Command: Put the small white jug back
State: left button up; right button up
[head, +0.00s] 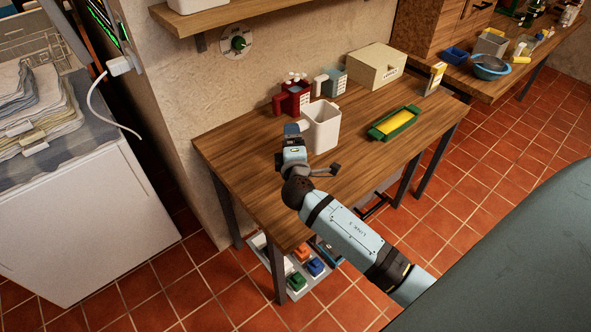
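A white, square-sided jug (321,128) with an open top is in the middle of the head view, over the wooden table (240,155). It looks upright; I cannot tell if its base touches the table. My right gripper (293,133), on the pale blue arm from the lower right, is close against the jug's left side. Its fingers are small and partly hidden, so I cannot tell whether they are open or closed on the jug. My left gripper is not in view.
Behind the jug are a red container (291,101), a pale blue box (336,80) and a cream box (375,68). A green tray with a yellow inside (394,123) lies to the right. A wall shelf (225,14) is above. The table's left end is clear.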

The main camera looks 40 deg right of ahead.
notch_tip(320, 180, down, 11)
jog(key=shift+f+b, duration=0.1)
jog(key=shift+b, duration=0.45)
jog(key=shift+f, duration=0.25)
